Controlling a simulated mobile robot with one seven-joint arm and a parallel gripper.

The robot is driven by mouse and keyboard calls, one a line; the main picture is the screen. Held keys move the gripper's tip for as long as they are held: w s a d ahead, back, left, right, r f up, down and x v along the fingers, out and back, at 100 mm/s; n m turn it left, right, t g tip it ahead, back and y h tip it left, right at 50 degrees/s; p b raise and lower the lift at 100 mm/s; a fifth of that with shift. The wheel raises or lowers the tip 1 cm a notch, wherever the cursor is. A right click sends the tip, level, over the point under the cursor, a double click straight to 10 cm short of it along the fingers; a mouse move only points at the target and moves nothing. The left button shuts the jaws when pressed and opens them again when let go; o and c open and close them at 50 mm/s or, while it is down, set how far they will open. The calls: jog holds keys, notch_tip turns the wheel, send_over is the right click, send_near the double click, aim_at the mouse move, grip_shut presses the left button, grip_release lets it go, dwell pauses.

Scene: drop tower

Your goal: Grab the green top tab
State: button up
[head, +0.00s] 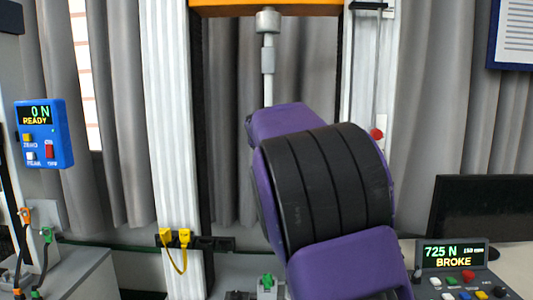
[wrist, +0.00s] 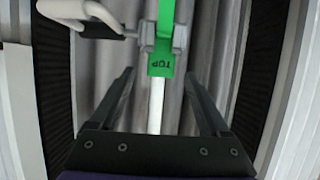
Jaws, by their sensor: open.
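The green top tab (wrist: 161,66) shows in the wrist view, marked "TOP" upside down. It hangs at a grey clamp (wrist: 178,38) above a pale vertical rod. My gripper (wrist: 159,80) is open and empty, with one dark finger on each side of the rod. The tab appears midway between the fingertips and just beyond them; how far off it is I cannot tell. In the head view my own purple and black arm covers the middle, and my gripper and the top tab are hidden.
A white handle-like bar (wrist: 85,14) sticks out left of the tab. White columns (head: 172,150) flank the tower under an orange crossbeam (head: 265,8). A small green part (head: 267,282) sits low. A blue box (head: 43,133) reads "0 N READY"; a console (head: 452,255) reads "725 N BROKE".

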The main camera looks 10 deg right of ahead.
jog(key=shift+p+x, duration=0.35)
jog(key=shift+x, duration=1.5)
grip_shut()
